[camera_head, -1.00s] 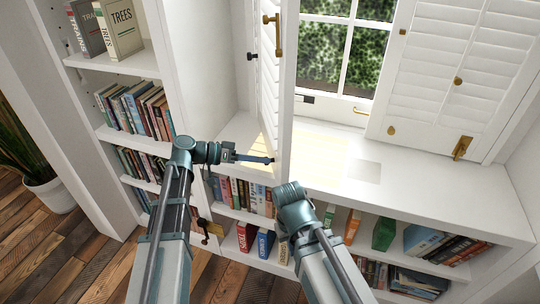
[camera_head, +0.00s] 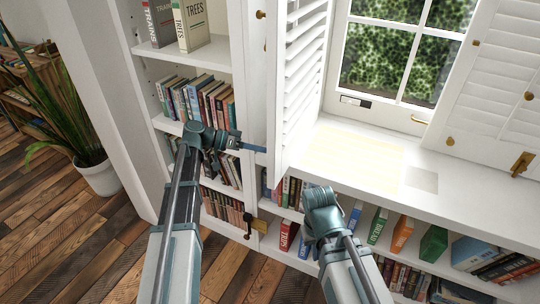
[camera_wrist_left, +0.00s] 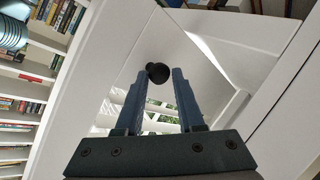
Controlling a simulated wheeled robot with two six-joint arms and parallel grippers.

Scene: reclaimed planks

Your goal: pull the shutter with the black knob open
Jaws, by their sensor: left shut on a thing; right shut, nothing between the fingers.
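The white louvred shutter (camera_head: 303,70) stands swung out from the left side of the window, its free edge towards me beside the tall bookcase. My left gripper (camera_head: 262,149) is at the lower part of that free edge in the head view. In the left wrist view its two blue fingers (camera_wrist_left: 165,85) are shut on the black knob (camera_wrist_left: 158,73), with the white shutter board behind it. The knob is hidden by the fingers in the head view. My right gripper (camera_head: 322,200) is over the low shelf front, empty and shut, its fingertips largely hidden by its wrist.
A window sill (camera_head: 370,165) with a sunlit patch lies clear right of the shutter. A second shutter (camera_head: 495,95) stands at the right. A tall bookcase (camera_head: 225,75) is close on the left.

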